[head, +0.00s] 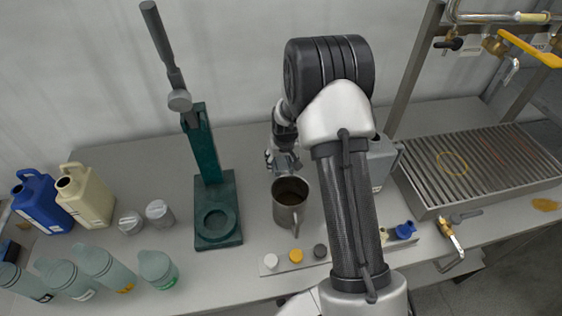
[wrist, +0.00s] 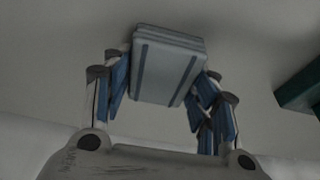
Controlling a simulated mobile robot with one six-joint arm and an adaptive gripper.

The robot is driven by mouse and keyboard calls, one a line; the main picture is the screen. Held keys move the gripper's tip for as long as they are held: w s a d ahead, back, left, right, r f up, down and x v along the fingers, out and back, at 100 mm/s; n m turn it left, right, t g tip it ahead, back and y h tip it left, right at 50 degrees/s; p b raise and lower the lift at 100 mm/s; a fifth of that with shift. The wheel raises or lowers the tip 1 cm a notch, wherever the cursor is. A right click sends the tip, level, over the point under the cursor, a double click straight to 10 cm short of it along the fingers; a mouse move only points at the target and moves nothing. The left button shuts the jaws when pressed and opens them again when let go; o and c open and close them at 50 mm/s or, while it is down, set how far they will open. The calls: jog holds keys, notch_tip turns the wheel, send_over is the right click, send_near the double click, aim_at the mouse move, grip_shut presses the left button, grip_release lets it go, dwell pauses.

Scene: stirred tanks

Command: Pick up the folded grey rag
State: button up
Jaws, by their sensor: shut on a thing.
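The folded grey rag (wrist: 165,65) shows in the wrist view as a layered grey block with darker stripes. It sits between the blue-padded fingers of my gripper (wrist: 163,90), which is shut on it. The grey bench surface is behind it. In the head view my gripper (head: 283,162) is just behind the metal jug, with a grey patch at its fingertips that looks like the rag. My arm hides part of the bench there. I cannot tell whether the rag touches the bench.
A metal jug (head: 291,203) stands close in front of my gripper. A green press stand (head: 214,190) is to the left, and a grey box (head: 379,160) is to the right behind my arm. A slatted metal grate (head: 480,165) fills the right. Bottles (head: 92,195) stand at the left.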

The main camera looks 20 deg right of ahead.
aim_at(281, 161)
notch_tip(281, 161, up, 20)
jog(key=p, duration=0.5)
jog(key=shift+r, duration=0.25)
